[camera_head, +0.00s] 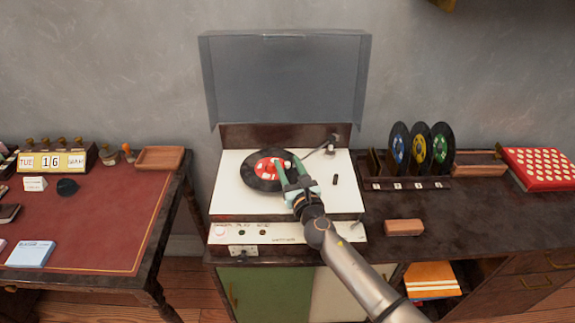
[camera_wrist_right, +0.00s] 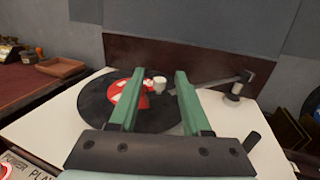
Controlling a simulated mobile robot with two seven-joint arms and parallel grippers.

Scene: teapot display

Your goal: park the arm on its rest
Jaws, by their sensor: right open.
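The record player (camera_head: 232,192) stands on the cabinet with its lid up. A black record with a red label (camera_head: 258,177) lies on it, also in the right wrist view (camera_wrist_right: 100,105). The thin tonearm (camera_head: 314,151) runs from its pivot at the back right toward the record; it also shows in the right wrist view (camera_wrist_right: 218,82). Its front end is partly hidden by my right finger. My right gripper (camera_head: 286,164) is open above the record's right part. A small white piece (camera_wrist_right: 159,84) shows between the fingers (camera_wrist_right: 160,74); I cannot tell if it belongs to the tonearm.
A short dark post or lever (camera_head: 335,179) stands on the deck's right side. Upright records (camera_head: 420,149) stand in a rack to the right. A brown block (camera_head: 404,227) lies on the cabinet top. The raised lid (camera_head: 287,80) closes off the back.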

